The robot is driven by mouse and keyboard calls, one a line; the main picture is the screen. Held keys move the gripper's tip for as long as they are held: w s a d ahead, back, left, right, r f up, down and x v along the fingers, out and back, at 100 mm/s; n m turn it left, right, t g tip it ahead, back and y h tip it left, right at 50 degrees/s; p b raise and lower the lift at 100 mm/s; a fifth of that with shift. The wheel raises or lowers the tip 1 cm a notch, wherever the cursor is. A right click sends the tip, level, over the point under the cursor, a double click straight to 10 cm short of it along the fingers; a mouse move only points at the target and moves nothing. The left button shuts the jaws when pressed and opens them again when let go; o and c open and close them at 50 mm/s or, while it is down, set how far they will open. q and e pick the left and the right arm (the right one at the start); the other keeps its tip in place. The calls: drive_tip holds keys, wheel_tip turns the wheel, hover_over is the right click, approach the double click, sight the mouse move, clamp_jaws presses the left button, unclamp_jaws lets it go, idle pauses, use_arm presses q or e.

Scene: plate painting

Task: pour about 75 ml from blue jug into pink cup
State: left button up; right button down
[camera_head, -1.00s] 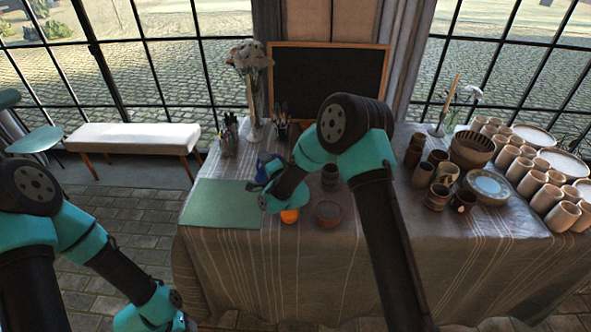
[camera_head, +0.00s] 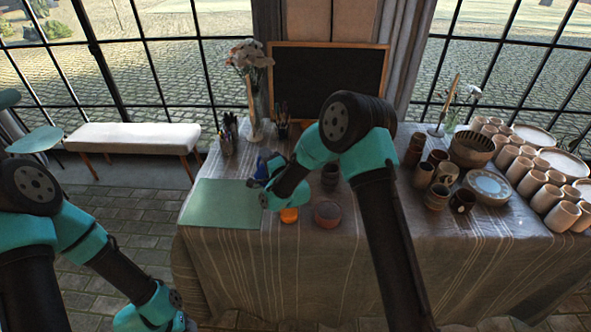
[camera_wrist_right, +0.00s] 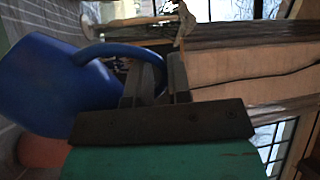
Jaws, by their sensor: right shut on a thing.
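The blue jug (camera_head: 264,168) is held above the table between the green mat and the brown pots, partly hidden by my right arm. In the right wrist view the jug (camera_wrist_right: 60,85) fills the left side, and its curved handle (camera_wrist_right: 115,50) runs between the fingers of my right gripper (camera_wrist_right: 160,75), which is shut on it. I cannot tell the jug's exact tilt or see liquid. A small orange-looking cup (camera_head: 289,215) stands on the table below my right wrist; a pinkish-orange surface (camera_wrist_right: 42,153) shows beside the jug in the wrist view. My left gripper is out of view.
A reddish bowl (camera_head: 328,214) stands right of the orange cup. The green mat (camera_head: 222,205) is clear. Brush holders (camera_head: 228,138) and a flower vase (camera_head: 254,105) stand behind. Several brown pots and pale cups (camera_head: 562,216) crowd the table's right side.

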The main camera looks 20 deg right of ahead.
sight(256, 178)
drive_tip(key=shift+w+d+r+m, duration=0.15)
drive_tip(key=shift+d+r+m, duration=0.5)
drive_tip(key=shift+m, duration=0.25)
idle(1.7)
drive_tip(key=a+f+n, duration=0.1)
drive_tip(key=n, duration=0.1)
drive_tip(key=a+f+n, duration=0.1)
drive_tip(key=f+n, duration=0.1)
drive_tip(key=a+f+n+g, duration=0.1)
drive_tip(key=n, duration=0.1)
drive_tip(key=shift+s+a+f+y, duration=0.3)
drive_tip(key=shift+s+a+y, duration=0.1)
drive_tip(key=shift+s+a+f+n, duration=0.1)
drive_tip(key=shift+a+f+n, duration=0.4)
drive_tip(key=shift+f, duration=0.25)
drive_tip(key=shift+f, duration=0.1)
drive_tip(key=shift+a+f+n, duration=0.3)
drive_tip(key=shift+a+f, duration=0.1)
drive_tip(key=shift+f, duration=0.2)
drive_tip(key=shift+s+a+f+n+g, duration=0.25)
drive_tip(key=shift+a+f+n, duration=0.2)
drive_tip(key=shift+a+n, duration=0.5)
drive_tip(key=shift+s+a+f+n+g, duration=0.1)
drive_tip(key=shift+a+f+n+g, duration=0.1)
drive_tip(key=shift+a+f+n, duration=0.65)
drive_tip(key=shift+s+a+f+n+g, duration=0.1)
drive_tip(key=shift+s+a+n+g, duration=0.15)
drive_tip(key=shift+a+n, duration=0.75)
